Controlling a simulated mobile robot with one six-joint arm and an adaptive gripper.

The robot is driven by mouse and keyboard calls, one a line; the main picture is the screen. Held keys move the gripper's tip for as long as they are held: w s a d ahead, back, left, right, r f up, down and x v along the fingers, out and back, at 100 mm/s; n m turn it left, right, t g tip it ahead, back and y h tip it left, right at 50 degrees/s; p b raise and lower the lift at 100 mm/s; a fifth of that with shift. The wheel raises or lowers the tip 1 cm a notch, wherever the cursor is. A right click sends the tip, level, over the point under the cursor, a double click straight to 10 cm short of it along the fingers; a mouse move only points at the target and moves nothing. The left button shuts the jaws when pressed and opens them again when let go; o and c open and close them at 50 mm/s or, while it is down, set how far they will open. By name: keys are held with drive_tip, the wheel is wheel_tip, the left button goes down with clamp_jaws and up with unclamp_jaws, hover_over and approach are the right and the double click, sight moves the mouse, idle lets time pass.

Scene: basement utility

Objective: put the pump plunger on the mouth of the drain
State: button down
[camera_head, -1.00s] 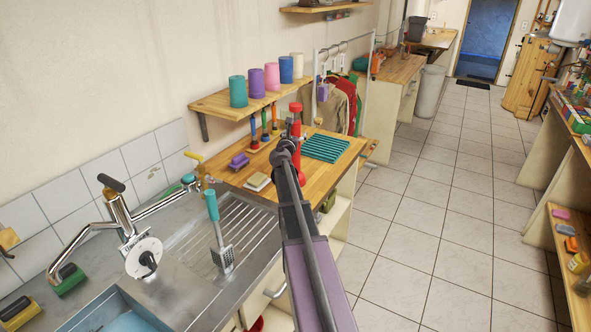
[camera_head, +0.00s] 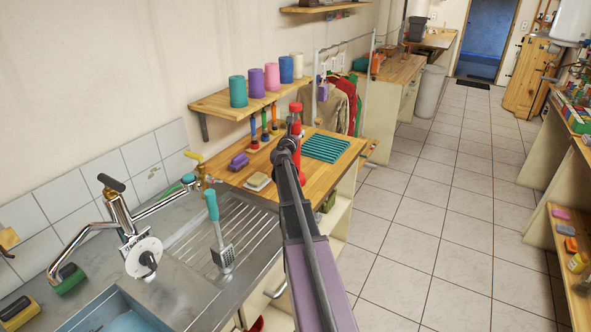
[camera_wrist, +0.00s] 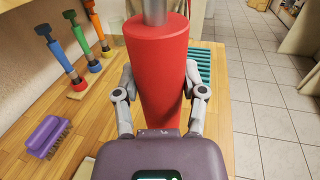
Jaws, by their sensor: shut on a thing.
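The red pump plunger (camera_head: 296,116) stands upright at the worktop, with a red top end in the head view. In the wrist view its thick red body (camera_wrist: 157,65) fills the middle, with a grey metal rod rising from it. My gripper (camera_head: 287,146) is shut on this red body, one finger on each side in the wrist view (camera_wrist: 158,85). The steel sink (camera_head: 170,295) is at the lower left, with a pale blue basin cut off by the frame. I cannot see the drain mouth.
A purple brush (camera_head: 239,160), a sponge (camera_head: 257,181) and a teal ribbed mat (camera_head: 326,148) lie on the wooden worktop. Several small coloured handled tools (camera_wrist: 62,48) stand by the wall. A tap (camera_head: 125,215) and a teal-handled tool (camera_head: 217,230) are at the sink. The tiled floor is clear.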

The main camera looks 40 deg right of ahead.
sight(295, 127)
drive_tip(key=shift+r, duration=0.2)
idle(0.3)
drive_tip(key=shift+r+p, duration=1.7)
drive_tip(key=shift+p, duration=0.2)
drive_tip(key=shift+s+a+f, duration=0.15)
drive_tip(key=shift+s+a, duration=0.1)
drive_tip(key=shift+s, duration=0.15)
drive_tip(key=s+a, duration=0.4)
drive_tip(key=s, duration=0.2)
drive_tip(key=s+a+r+p, duration=0.1)
drive_tip(key=s+a, duration=0.2)
drive_tip(key=s, duration=0.4)
drive_tip(key=shift+a+r, duration=0.25)
drive_tip(key=shift+a, duration=0.1)
